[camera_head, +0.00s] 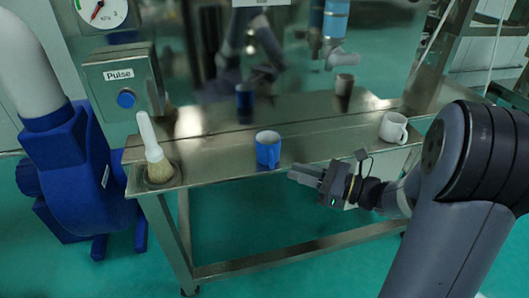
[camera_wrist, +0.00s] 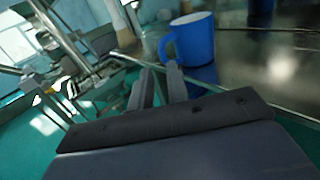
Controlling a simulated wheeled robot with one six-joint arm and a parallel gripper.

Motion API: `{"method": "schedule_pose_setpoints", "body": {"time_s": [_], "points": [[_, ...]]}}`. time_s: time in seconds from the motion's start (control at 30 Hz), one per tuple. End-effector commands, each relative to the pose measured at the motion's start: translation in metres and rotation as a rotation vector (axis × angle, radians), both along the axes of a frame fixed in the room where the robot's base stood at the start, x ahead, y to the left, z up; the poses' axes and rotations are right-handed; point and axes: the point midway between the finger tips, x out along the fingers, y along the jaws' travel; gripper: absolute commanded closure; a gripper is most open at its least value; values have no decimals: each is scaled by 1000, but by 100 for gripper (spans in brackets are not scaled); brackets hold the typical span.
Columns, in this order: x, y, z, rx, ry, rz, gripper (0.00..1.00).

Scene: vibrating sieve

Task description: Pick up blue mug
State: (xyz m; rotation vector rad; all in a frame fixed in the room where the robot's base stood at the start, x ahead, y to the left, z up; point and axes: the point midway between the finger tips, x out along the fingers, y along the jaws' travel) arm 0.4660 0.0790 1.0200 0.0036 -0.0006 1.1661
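The blue mug (camera_head: 267,149) stands upright on the steel table, near its front edge. It also shows in the wrist view (camera_wrist: 196,42), beyond my fingertips and a little right of them, with its handle on the left side. My gripper (camera_head: 297,174) is just to the right of the mug and nearer the camera, by the table's front edge. In the wrist view my gripper (camera_wrist: 160,80) has a clear gap between its two fingers, with nothing in it. The fingers do not touch the mug.
The steel table (camera_head: 225,162) has bare room on both sides of the mug. A white mug (camera_head: 393,127) stands at the right. A brush (camera_head: 154,150) stands upright at the left end. A shiny steel panel behind shows reflections. A blue machine (camera_head: 70,165) stands at the left.

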Motion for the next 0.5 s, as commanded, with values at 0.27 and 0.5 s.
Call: {"method": "schedule_pose_setpoints", "body": {"time_s": [0.27, 0.5], "points": [[10, 23, 0, -3, -1, 1, 84], [23, 49, 3, -3, -1, 5, 84]]}}
